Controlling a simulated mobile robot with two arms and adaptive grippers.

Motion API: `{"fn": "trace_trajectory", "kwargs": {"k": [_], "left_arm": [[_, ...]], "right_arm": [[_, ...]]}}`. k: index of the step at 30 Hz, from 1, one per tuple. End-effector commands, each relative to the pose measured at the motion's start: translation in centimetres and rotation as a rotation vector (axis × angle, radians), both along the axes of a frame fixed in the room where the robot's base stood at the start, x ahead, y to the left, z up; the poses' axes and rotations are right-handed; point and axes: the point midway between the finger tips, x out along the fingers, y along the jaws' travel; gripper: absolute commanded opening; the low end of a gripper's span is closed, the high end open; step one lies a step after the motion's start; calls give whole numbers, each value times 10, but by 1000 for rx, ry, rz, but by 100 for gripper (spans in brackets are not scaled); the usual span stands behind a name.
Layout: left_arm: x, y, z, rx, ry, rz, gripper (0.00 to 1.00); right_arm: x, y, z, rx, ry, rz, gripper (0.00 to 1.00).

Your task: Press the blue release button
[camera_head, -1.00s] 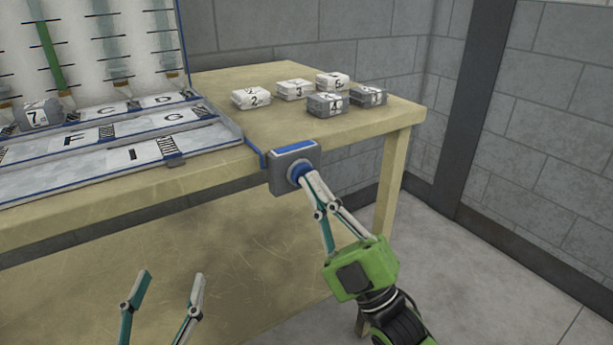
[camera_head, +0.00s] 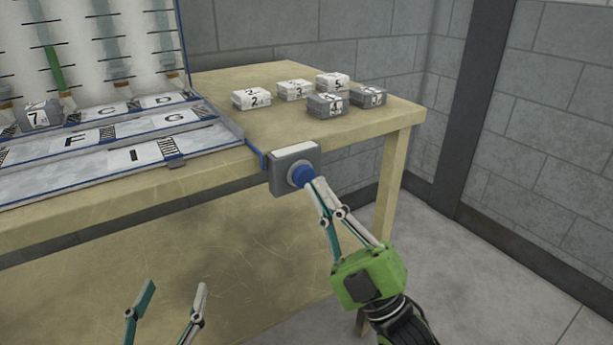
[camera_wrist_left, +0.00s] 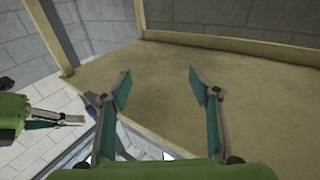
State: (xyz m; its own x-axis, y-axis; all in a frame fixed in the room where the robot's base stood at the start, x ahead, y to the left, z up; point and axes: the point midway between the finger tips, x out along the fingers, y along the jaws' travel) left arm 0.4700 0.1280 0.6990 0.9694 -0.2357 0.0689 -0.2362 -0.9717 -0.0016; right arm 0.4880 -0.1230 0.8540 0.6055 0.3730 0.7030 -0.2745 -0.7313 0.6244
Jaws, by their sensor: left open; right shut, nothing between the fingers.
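The blue release button (camera_head: 301,175) sits on a grey box (camera_head: 280,182) fixed at the front edge of the wooden table, right of the lettered tray. My right gripper (camera_head: 314,184) is shut and empty. Its fingertips are at the lower right of the button, touching it or very close; I cannot tell which. My left gripper (camera_head: 174,287) is open and empty, low in front of the table. It also shows open in the left wrist view (camera_wrist_left: 158,88).
The wooden table (camera_head: 225,90) bears several numbered blocks (camera_head: 294,89) at its right end. A lettered tray (camera_head: 110,145) with a block marked 7 (camera_head: 38,115) and an upright panel of tubes (camera_head: 100,45) stands at left. Clear floor lies right of the table.

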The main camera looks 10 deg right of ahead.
Motion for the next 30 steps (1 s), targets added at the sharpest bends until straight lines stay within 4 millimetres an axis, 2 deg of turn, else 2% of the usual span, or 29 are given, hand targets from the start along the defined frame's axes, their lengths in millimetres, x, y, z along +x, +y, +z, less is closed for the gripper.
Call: {"fn": "trace_trajectory", "kwargs": {"k": [8, 10, 15, 21, 30], "left_arm": [[0, 0, 1, 1, 0, 1, 56], [0, 1, -1, 3, 9, 1, 56], [-2, 4, -21, 27, 92, 6, 56], [-2, 5, -29, 35, 128, 8, 56], [-2, 5, -31, 37, 139, 9, 56]], "right_arm": [[-3, -1, 0, 0, 1, 0, 0], [-8, -3, 0, -1, 2, 0, 0], [-24, -9, 0, -1, 2, 0, 0], [-41, -15, -1, 0, 2, 0, 0], [-47, -17, 0, 0, -1, 1, 0]]}}
